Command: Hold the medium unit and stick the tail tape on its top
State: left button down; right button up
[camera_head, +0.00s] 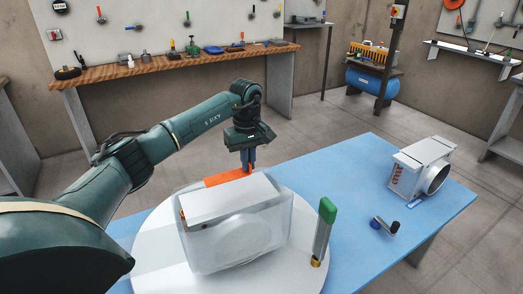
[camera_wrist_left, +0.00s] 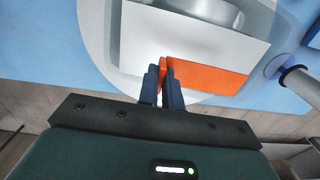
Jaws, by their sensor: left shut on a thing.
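The medium unit, a white box wrapped in translucent film (camera_head: 232,240), stands on a round white turntable (camera_head: 155,262). Its pale top also shows in the left wrist view (camera_wrist_left: 180,42). The orange tape (camera_head: 226,178) is a flat strip at the far edge of the unit's top; it also shows in the left wrist view (camera_wrist_left: 210,78). My left gripper (camera_head: 248,168) points down at that edge, its dark fingers shut on the orange tape near one end. I cannot tell whether the tape touches the top. My right gripper is not in view.
A green-handled tool (camera_head: 325,225) stands upright at the turntable's right edge. A small black and blue item (camera_head: 384,226) and a grey unit with a round duct opening (camera_head: 420,165) are on the blue table (camera_head: 350,190). A wooden workbench (camera_head: 170,62) is behind.

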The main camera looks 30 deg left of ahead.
aim_at(249, 173)
pick_arm(q)
jog(key=shift+r, duration=0.1)
jog(key=shift+f+b, duration=0.6)
jog(key=shift+f, duration=0.55)
notch_tip(249, 173, down, 2)
jog(key=shift+w+b, duration=0.1)
jog(key=shift+b, duration=0.5)
jog(key=shift+f+b, duration=0.55)
jog(key=shift+f, duration=0.4)
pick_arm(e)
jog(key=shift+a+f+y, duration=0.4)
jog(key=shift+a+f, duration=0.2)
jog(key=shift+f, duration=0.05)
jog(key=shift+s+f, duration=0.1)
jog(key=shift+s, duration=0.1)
pick_arm(q)
jog(key=shift+f, duration=0.45)
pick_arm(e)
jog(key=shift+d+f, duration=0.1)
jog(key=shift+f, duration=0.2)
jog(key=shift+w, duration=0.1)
